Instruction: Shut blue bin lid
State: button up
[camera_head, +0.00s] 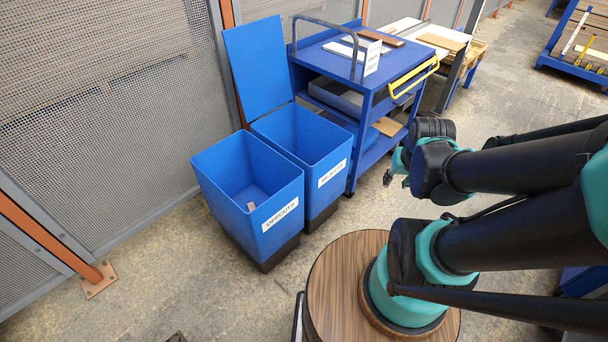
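Two open blue bins stand side by side on the floor left of centre. The rear bin (318,157) has a blue lid (257,68) that stands up nearly vertical at its back edge, against the mesh fence. The rear bin's white label is too small to read surely. The front bin (230,208) is labelled "OFFCUTS", shows no lid, and holds a small pale piece. My gripper (388,179) shows only in part beyond my folded black and teal arm, right of the bins and apart from them. Its fingers are too small and too hidden to tell whether they are open.
A blue cart (335,48) with shelves, a yellow handle (414,77) and boards on top stands close behind the rear bin. Mesh fence (100,110) with orange posts runs along the left. Concrete floor (160,290) is clear in front of the bins. A blue pallet rack (575,70) is far right.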

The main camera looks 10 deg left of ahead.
aim_at(256, 51)
jog(key=i+l+u, duration=0.25)
jog(key=i+l, duration=0.3)
jog(key=i+l+u, duration=0.3)
jog(key=i+l, duration=0.3)
jog(key=u, duration=0.7)
